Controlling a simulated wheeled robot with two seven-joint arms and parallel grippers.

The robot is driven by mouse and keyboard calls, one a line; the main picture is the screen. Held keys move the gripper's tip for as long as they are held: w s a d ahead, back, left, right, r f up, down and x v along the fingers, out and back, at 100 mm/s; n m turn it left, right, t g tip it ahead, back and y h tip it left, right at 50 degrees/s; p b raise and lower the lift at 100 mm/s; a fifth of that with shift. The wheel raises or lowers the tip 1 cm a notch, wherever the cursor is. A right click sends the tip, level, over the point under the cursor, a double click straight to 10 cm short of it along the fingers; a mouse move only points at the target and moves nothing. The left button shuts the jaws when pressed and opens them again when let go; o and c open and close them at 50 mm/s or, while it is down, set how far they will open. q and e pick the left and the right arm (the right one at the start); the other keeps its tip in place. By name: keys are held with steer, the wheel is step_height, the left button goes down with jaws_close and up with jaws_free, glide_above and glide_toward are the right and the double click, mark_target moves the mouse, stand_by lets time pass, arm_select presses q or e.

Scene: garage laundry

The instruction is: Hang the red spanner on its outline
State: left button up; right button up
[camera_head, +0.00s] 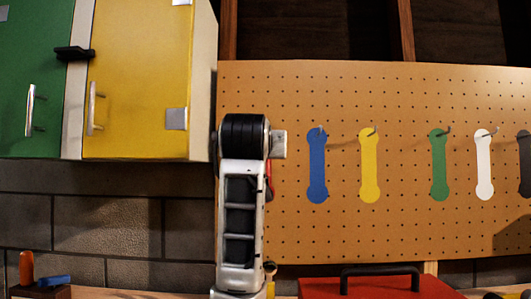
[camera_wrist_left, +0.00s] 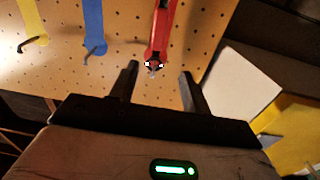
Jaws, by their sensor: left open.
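The red spanner (camera_wrist_left: 163,30) lies against the pegboard in the left wrist view, its dark-and-white end by a metal hook (camera_wrist_left: 152,73). I cannot tell whether its hole is fully around the hook, and its red outline cannot be told apart from it. In the head view only a red sliver (camera_head: 269,185) shows beside my left arm, which hides the rest. My left gripper (camera_wrist_left: 159,71) is open, its fingers on either side of the hook end and apart from the spanner. My right gripper is not in view.
The pegboard (camera_head: 400,100) has blue (camera_head: 317,170), yellow (camera_head: 369,170), green (camera_head: 439,170) and white (camera_head: 484,170) outlines with hooks. A yellow cabinet door (camera_head: 140,70) is at upper left. A red toolbox (camera_head: 375,288) with a black handle stands below.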

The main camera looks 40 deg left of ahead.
arm_select(q)
steer(key=p+x, duration=0.2)
steer(key=x, duration=1)
steer(key=shift+w+a, duration=0.1)
steer(key=shift+w, duration=0.05)
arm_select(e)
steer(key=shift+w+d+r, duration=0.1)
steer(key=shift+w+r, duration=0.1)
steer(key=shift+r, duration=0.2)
arm_select(q)
jaws_close()
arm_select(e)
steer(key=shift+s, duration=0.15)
